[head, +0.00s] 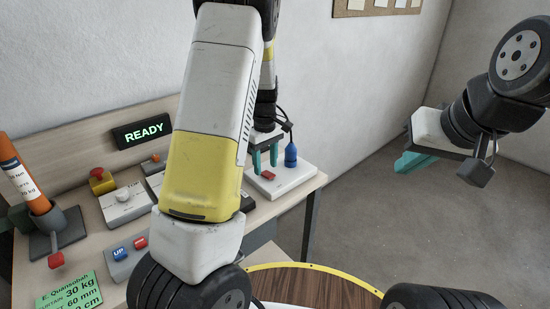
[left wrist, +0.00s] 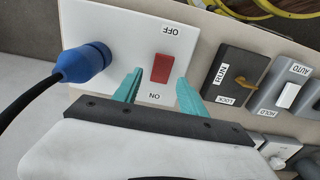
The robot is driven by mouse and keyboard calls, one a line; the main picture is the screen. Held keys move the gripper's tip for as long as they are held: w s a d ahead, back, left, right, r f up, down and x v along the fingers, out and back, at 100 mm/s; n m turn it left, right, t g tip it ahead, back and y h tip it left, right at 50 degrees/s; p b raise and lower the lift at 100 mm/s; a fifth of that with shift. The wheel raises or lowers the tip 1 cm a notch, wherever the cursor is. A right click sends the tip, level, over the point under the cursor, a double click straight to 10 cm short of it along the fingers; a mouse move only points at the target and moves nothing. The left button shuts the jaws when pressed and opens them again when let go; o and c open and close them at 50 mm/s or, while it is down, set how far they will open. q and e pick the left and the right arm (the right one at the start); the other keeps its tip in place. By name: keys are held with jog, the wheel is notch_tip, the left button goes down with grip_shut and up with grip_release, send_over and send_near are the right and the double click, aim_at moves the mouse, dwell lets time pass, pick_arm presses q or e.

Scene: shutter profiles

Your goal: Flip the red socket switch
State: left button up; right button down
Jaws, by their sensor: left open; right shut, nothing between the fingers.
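The red socket switch (left wrist: 162,68) is a red rocker in a white socket plate (left wrist: 205,28), between the labels OFF and ON. In the left wrist view, ON is on the side nearer my gripper. The switch also shows in the head view (head: 270,177), at the table's right end. My left gripper (head: 265,158) is open, its teal fingers pointing down over the plate. In the left wrist view, the fingers (left wrist: 159,78) lie either side of the rocker; contact cannot be told. My right gripper (head: 413,163) is shut and empty, off to the right, away from the table.
A blue plug (left wrist: 85,62) with a black cable sits in the same plate. A black RUN/LOCK switch box (left wrist: 232,75) and a grey AUTO/HOLD box (left wrist: 283,88) stand beside it. A READY display (head: 143,131) and red button (head: 97,174) are further left. Floor to the right is clear.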

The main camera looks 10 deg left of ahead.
pick_arm(q)
jog(key=shift+f, duration=0.9)
grip_shut()
jog(key=shift+s+d+t+y, duration=0.2)
jog(key=shift+t+y, duration=0.2)
jog(key=shift+y, duration=0.2)
jog(key=shift+s+d+r+t+y, duration=0.1)
jog(key=shift+s+d+t+y, duration=0.05)
jog(key=shift+t+y, duration=0.85)
